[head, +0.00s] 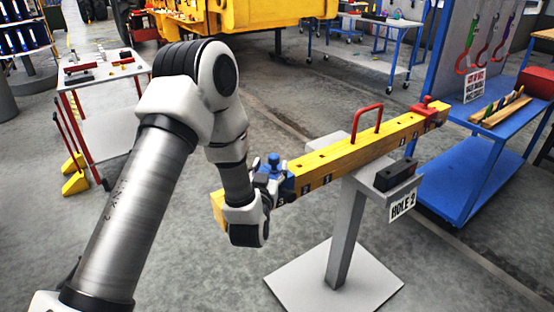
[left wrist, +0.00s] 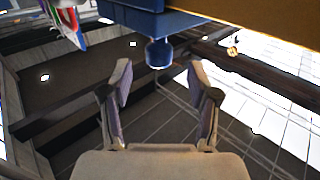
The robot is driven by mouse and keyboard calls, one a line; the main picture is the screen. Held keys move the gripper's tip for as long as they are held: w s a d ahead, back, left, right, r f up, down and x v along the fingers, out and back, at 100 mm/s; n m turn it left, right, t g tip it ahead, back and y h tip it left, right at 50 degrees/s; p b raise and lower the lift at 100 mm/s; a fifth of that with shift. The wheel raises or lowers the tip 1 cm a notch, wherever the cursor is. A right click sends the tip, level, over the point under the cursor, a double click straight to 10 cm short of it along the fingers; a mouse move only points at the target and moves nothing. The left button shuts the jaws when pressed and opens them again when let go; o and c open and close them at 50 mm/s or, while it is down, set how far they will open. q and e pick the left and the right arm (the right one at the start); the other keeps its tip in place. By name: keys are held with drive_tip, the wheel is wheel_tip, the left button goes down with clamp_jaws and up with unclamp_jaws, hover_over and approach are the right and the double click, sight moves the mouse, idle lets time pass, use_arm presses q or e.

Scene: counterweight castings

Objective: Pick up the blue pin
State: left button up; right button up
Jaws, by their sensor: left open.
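A blue block (head: 286,184) sits around the yellow beam near its left end, with a blue knob (head: 273,160) on top. In the left wrist view a round blue knob (left wrist: 158,52), apparently the blue pin's head, projects from the blue block (left wrist: 150,20). My left gripper (left wrist: 162,82) is open and empty. The knob appears between and just beyond its fingertips, touching neither finger. In the head view my left wrist is at the beam's left end, and it partly hides the block and the fingers. My right gripper is not in view.
The yellow beam (head: 330,164) rests on a grey stand (head: 345,235). It carries a red handle (head: 366,122) and a red block (head: 430,108). A black box (head: 396,175) and a HOLE 2 sign (head: 402,204) are beside it. A blue cart (head: 470,180) stands right.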

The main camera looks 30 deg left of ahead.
sight(273, 161)
use_arm(q)
drive_tip(key=x, duration=0.3)
drive_tip(key=p+x, duration=0.1)
drive_tip(key=x, duration=0.1)
drive_tip(key=shift+f, duration=0.25)
drive_tip(key=shift+s, duration=0.1)
drive_tip(key=shift+d+r, duration=0.1)
drive_tip(key=shift+d, duration=0.05)
drive_tip(key=shift+c, duration=1.1)
clamp_jaws()
